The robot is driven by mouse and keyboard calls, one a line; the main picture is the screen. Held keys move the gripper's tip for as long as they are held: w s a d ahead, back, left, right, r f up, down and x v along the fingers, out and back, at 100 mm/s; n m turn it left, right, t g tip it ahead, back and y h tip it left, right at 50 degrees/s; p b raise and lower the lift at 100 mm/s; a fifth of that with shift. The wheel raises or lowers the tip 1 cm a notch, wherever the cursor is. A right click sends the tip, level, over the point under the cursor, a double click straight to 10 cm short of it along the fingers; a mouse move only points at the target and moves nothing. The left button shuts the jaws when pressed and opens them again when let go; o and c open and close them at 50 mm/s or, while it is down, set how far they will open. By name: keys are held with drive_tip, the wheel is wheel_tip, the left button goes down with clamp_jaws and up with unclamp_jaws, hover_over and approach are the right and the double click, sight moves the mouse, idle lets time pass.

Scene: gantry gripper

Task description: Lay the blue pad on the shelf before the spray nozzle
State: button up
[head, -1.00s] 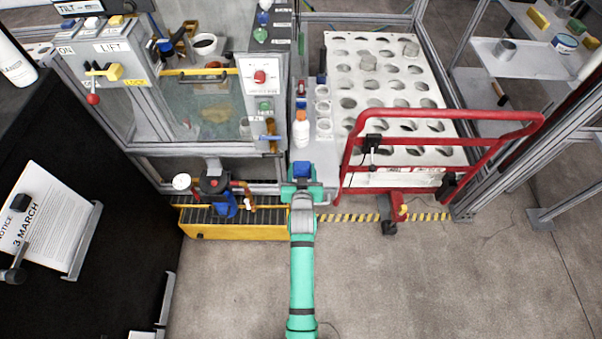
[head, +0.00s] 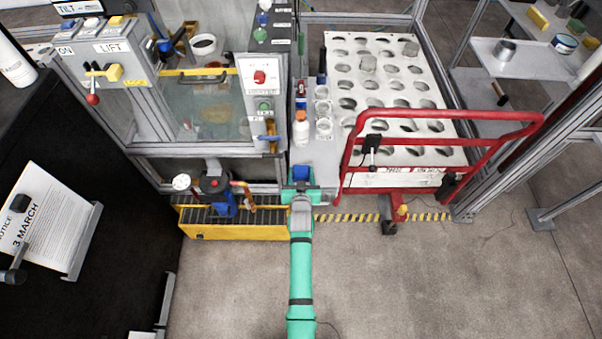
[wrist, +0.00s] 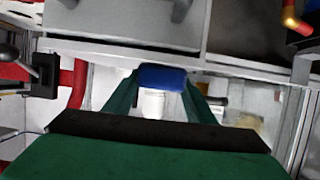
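The blue pad (head: 302,173) is at the tip of my green arm. In the wrist view the blue pad (wrist: 162,77) sits between the two green fingers, which touch its sides. My gripper (head: 302,188) is shut on it, in front of a pale ledge (head: 322,157) below the bottle and cups. I cannot tell whether this ledge is the shelf. I cannot make out the spray nozzle for certain. A copper-coloured tipped part (head: 243,190) stands left of my gripper, and a copper tip (wrist: 291,20) shows at the upper right of the wrist view.
A red-framed cart (head: 450,116) stands close on the right. A yellow roller conveyor (head: 240,232) lies low on the left. A white bottle with an orange cap (head: 301,130) and clear cups (head: 323,127) stand behind my gripper. The floor in front is clear.

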drive_tip(key=o, duration=0.4)
drive_tip(key=shift+r, duration=0.1)
drive_tip(key=s+r, duration=0.4)
drive_tip(key=s, duration=0.9)
drive_tip(key=s+r+t, duration=0.1)
drive_tip(key=s+r, duration=0.2)
drive_tip(key=s, duration=1.1)
drive_tip(key=s+r, duration=0.4)
drive_tip(key=s, duration=0.9)
drive_tip(key=s+r, duration=0.7)
drive_tip(key=r, duration=0.1)
drive_tip(key=shift+s+r+t, duration=0.2)
drive_tip(key=shift+s+t, duration=0.15)
drive_tip(key=shift+t, duration=0.05)
